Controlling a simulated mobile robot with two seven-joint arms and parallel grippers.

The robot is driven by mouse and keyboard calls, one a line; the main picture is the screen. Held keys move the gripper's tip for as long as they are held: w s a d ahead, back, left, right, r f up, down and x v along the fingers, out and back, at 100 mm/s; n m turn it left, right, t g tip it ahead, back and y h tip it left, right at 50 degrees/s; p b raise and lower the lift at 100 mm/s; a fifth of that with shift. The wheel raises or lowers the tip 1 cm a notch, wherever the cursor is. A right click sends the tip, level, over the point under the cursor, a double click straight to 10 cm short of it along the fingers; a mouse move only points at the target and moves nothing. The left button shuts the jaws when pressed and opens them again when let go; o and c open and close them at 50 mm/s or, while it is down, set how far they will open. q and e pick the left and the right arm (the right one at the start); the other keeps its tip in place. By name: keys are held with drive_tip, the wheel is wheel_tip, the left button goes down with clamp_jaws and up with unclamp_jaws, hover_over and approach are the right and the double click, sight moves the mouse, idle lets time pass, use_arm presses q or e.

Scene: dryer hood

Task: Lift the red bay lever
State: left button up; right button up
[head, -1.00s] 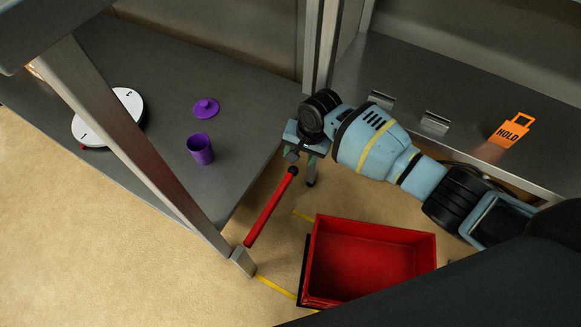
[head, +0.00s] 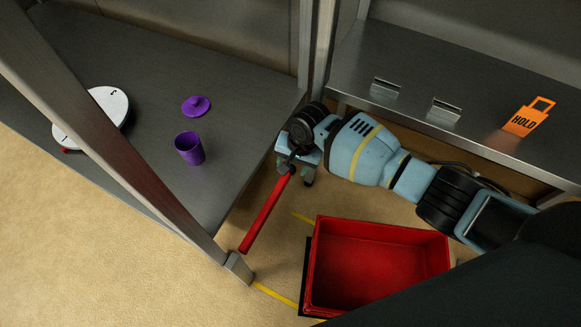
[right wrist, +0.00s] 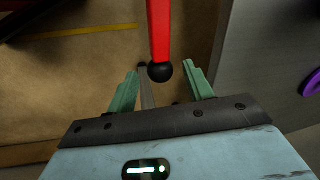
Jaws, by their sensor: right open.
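The red bay lever (head: 264,212) is a red bar sloping from the foot of a metal post up to a black ball at its end. In the right wrist view, the lever's red bar (right wrist: 159,30) comes in from the top, and its black ball (right wrist: 160,73) sits between the fingertips with gaps on both sides. My right gripper (head: 297,172) is over the ball end in the head view. Its green fingers (right wrist: 160,68) are open in the right wrist view and hold nothing. My left gripper is out of view.
A red bin (head: 375,270) stands below the lever on the right. A purple cup (head: 190,149), its lid (head: 196,105) and a white disc (head: 105,112) are on the left shelf. An orange HOLD tag (head: 528,117) and metal brackets (head: 445,112) are on the right shelf.

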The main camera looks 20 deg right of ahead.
drive_tip(key=shift+w+a+f, duration=0.1)
drive_tip(key=shift+a+f, duration=0.05)
drive_tip(key=shift+f, duration=0.55)
drive_tip(key=shift+c, duration=0.2)
